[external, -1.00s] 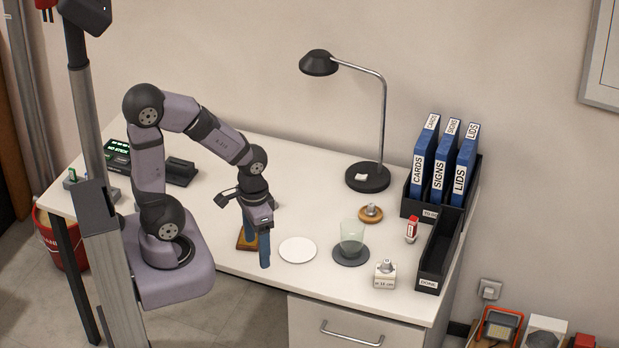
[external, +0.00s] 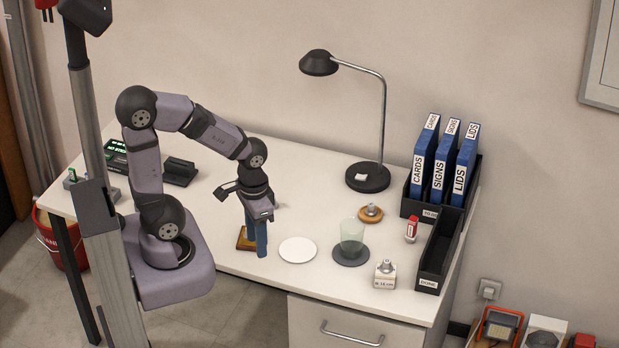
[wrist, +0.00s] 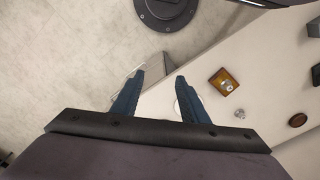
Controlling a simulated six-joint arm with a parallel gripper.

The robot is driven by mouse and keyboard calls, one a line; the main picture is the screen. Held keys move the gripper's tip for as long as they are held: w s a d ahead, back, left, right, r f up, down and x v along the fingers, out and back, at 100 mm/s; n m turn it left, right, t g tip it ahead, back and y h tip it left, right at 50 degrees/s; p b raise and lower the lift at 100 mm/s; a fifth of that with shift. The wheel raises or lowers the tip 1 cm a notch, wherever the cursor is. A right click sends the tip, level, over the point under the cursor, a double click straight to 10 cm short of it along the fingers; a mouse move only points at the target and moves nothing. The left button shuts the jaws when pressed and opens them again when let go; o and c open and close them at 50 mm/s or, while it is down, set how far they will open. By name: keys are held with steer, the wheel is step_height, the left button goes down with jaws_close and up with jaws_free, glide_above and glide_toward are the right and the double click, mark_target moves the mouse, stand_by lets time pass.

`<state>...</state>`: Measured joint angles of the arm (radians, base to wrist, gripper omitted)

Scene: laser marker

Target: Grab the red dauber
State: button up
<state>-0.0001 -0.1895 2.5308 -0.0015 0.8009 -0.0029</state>
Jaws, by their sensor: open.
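A small red-and-white item (external: 411,230), which looks like the red dauber, stands upright on the right of the desk, left of the black open tray. It is too small to make out in detail, and I cannot pick it out in the wrist view. My gripper (external: 257,242) is over the desk's front part, well to the left of it, beside the white plate (external: 297,250). In the wrist view my gripper (wrist: 157,92) has its two blue fingers apart, with nothing between them.
A glass (external: 352,236) on a dark coaster and a white block (external: 385,274) stand between my gripper and the black tray (external: 440,250). A wooden piece (external: 246,239) lies beside my fingers. A lamp (external: 368,178) and blue binders (external: 439,165) stand behind.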

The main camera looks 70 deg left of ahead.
steer(key=w+d+n+t+h+b, duration=0.2)
steer(key=w+n+t+h+b, duration=0.3)
steer(key=w+n+b, duration=1.45)
steer(key=w+a+r+n+t+h, duration=0.1)
steer(key=w+a+n+t+h, duration=0.3)
steer(key=w, duration=0.7)
steer(key=w+a+r+n+t+h, duration=0.15)
steer(key=w+a+n, duration=0.25)
steer(key=w+a, duration=0.5)
glide_toward(412, 236)
steer(key=w+r, duration=0.1)
steer(key=w+d+r, duration=0.1)
steer(key=shift+w+m, duration=0.25)
steer(key=shift+w, duration=0.1)
steer(key=shift+f+x, duration=0.2)
steer(key=shift+x, duration=1.6)
steer(key=shift+f+x, duration=0.15)
steer(key=shift+x, duration=1.7)
steer(key=shift+s+a, duration=0.1)
steer(key=shift+s, duration=0.05)
jaws_close()
